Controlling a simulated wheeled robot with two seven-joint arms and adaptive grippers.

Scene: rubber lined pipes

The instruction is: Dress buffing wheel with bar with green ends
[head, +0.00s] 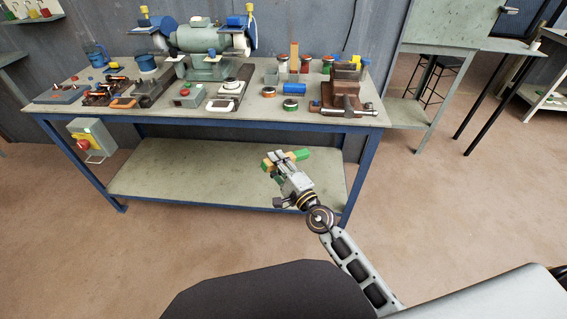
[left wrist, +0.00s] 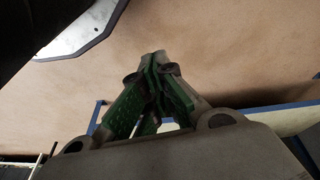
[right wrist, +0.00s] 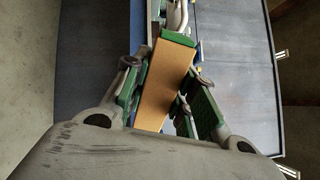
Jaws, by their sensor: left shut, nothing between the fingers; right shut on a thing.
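My right gripper (head: 283,163) is shut on the bar with green ends (head: 302,155), held in the air in front of the bench. In the right wrist view the bar (right wrist: 166,85) is tan with a green end at the top, between the fingers; its lower end is hidden. Which wheel is the buffing wheel I cannot tell. My left gripper (left wrist: 160,80) is shut and empty in the left wrist view.
The blue-framed bench (head: 210,118) carries fixtures along its front, several small coloured-lidded pots (head: 290,104) and a vise-like block (head: 342,98) at right. A lower shelf (head: 220,172) lies under it. A grey switch box (head: 90,139) hangs at the left. The floor in front is clear.

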